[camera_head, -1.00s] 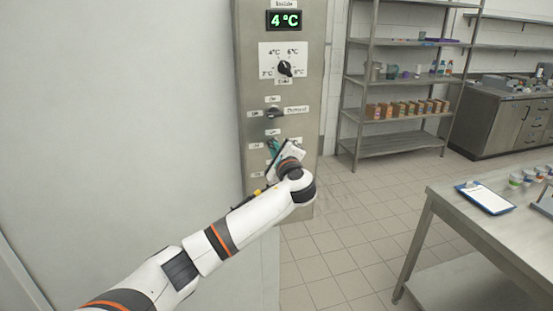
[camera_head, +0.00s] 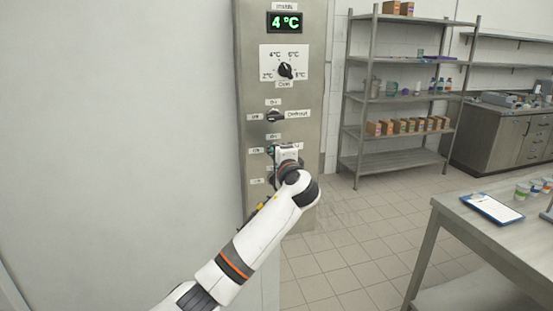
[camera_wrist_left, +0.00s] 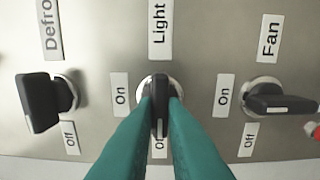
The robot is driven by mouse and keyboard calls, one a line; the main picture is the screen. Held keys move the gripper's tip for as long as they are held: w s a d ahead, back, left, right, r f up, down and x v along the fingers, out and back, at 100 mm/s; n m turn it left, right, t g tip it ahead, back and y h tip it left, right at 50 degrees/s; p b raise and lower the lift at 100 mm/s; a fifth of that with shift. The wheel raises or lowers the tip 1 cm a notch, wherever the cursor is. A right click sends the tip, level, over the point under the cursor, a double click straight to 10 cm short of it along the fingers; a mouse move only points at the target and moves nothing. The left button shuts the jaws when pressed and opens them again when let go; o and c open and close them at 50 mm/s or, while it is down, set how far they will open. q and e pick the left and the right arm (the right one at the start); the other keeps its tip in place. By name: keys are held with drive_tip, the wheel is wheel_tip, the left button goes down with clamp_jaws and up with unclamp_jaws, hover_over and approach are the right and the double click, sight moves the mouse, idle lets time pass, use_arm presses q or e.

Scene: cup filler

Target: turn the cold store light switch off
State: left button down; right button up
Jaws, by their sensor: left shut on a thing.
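The cold store light switch is a black rotary knob (camera_wrist_left: 160,90) on a steel panel (camera_head: 310,60). In the left wrist view it sits under the "Light" label (camera_wrist_left: 158,20). Its handle runs straight down the picture, over the partly covered "Off" label (camera_wrist_left: 158,146); the "On" label (camera_wrist_left: 121,95) is clear at its left. My left gripper (camera_wrist_left: 161,105), with green fingers, is shut on this knob, one finger on each side. In the head view my left gripper (camera_head: 285,155) is at the panel and hides most of the switch. My right gripper is not in view.
The defrost knob (camera_wrist_left: 45,100) and fan knob (camera_wrist_left: 278,102) flank the light switch closely. A temperature dial (camera_head: 286,70) and a 4 °C display (camera_head: 285,22) are above. A steel table (camera_head: 470,217) stands at the right; the floor between is clear.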

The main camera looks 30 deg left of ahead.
use_arm(q)
drive_tip(key=shift+f, duration=0.2)
drive_tip(key=c, duration=1.6)
unclamp_jaws()
drive_tip(key=shift+o, duration=0.6)
drive_tip(key=shift+r, duration=0.1)
drive_tip(key=shift+s+d, duration=0.1)
drive_tip(key=b+v, duration=0.2)
drive_tip(key=v, duration=1)
drive_tip(key=shift+b, duration=0.35)
